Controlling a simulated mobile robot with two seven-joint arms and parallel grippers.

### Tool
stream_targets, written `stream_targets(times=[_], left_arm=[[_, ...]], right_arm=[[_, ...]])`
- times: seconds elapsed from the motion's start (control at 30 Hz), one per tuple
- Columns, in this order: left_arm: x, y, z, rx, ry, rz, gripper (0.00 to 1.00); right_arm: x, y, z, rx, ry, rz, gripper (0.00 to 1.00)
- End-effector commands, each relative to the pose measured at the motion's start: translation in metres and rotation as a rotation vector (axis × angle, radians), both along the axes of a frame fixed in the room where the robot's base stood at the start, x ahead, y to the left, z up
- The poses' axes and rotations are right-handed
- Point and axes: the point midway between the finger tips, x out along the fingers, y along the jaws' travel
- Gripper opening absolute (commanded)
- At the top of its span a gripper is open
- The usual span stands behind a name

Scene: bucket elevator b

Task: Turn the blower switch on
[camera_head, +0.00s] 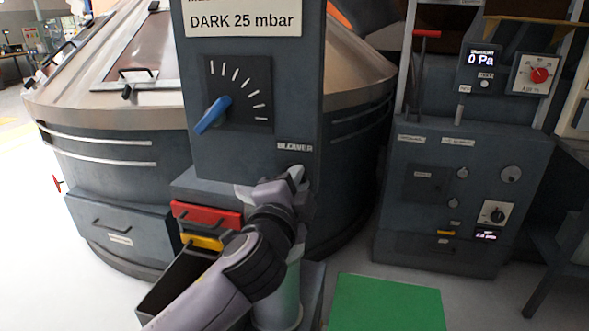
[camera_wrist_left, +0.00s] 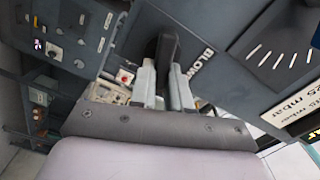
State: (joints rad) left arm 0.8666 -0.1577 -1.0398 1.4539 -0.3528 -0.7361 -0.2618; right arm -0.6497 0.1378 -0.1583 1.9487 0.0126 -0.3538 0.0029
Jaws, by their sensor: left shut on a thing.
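The grey control panel (camera_head: 240,160) carries the BLOWER label (camera_head: 295,147). My left gripper (camera_head: 294,176) is at the panel face just below that label and hides the blower switch in the head view. In the left wrist view, the two pale fingers of the gripper (camera_wrist_left: 163,84) close on a dark upright piece, the blower switch (camera_wrist_left: 166,50), beside the BLOWER lettering (camera_wrist_left: 197,67). Whether the switch stands on or off cannot be told. My right gripper is not in view.
A dial with a blue pointer (camera_head: 212,115) is on the panel above left of the gripper. Red (camera_head: 206,214) and yellow (camera_head: 202,242) handles sit below left. A second control cabinet (camera_head: 460,185) stands at the right.

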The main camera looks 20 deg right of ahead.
Motion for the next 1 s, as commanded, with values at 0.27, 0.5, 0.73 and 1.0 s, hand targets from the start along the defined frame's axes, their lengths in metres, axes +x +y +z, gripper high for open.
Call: stream_targets(times=[0.27, 0.5, 0.73, 1.0], left_arm=[[0.000, 0.000, 0.002, 0.176, -0.126, 0.001, 0.00], [0.000, 0.000, -0.001, 0.272, -0.191, 0.002, 0.00], [0.000, 0.000, -0.002, 0.312, -0.219, 0.003, 0.00], [0.000, 0.000, -0.002, 0.320, -0.224, 0.003, 0.00]], right_arm=[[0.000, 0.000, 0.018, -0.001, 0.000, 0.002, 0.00], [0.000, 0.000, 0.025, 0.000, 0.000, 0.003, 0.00], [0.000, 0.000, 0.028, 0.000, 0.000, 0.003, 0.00], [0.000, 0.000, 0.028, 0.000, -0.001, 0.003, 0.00]])
